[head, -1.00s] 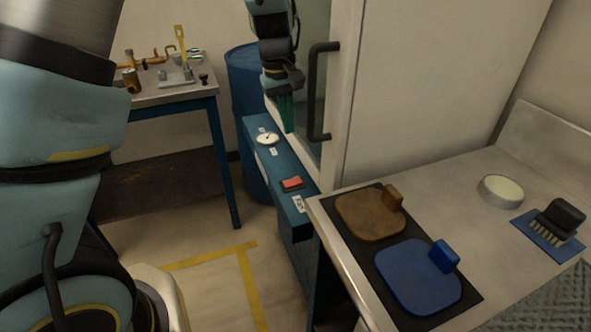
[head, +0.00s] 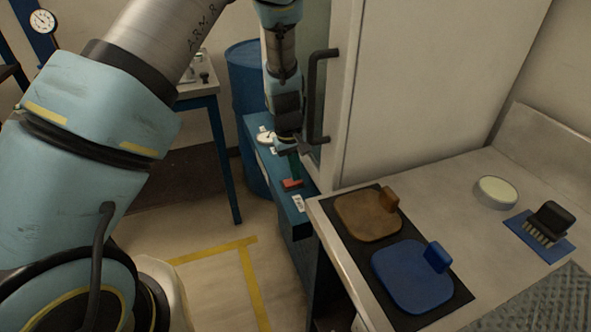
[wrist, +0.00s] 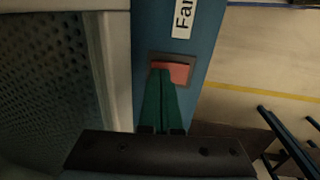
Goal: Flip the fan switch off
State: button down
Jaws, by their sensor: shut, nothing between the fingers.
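The fan switch is a red rocker (head: 292,184) on top of the narrow blue panel (head: 306,232), beside a white label (head: 299,203). In the wrist view the red rocker (wrist: 180,73) sits in a dark frame under a white label (wrist: 183,18) of which "Fa" and part of another letter show. My gripper (head: 295,178) points down at the switch, with its green fingers shut and empty. In the wrist view the fingertips (wrist: 161,72) overlap the near left part of the rocker. I cannot tell whether they touch it. The fingers hide part of the switch.
A white dial (head: 266,137) sits farther back on the panel. A cabinet with a black handle (head: 318,95) stands close to the right of my gripper. A counter with brown (head: 366,219) and blue (head: 412,280) paddles is at the front right. A blue barrel (head: 243,70) stands behind.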

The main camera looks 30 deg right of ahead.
jog(key=shift+f, duration=0.25)
dwell(0.4)
jog(key=shift+w+a+r+b, duration=0.15)
jog(key=shift+a+b, duration=0.2)
jog(key=shift+a, duration=0.4)
jog(key=shift+r, duration=0.2)
jog(key=shift+r+p, duration=0.35)
jog(key=shift+p, duration=0.1)
notch_tip(320, 180, up, 23)
jog(key=a+b, duration=0.1)
jog(key=a, duration=0.2)
jog(key=shift+w, duration=0.15)
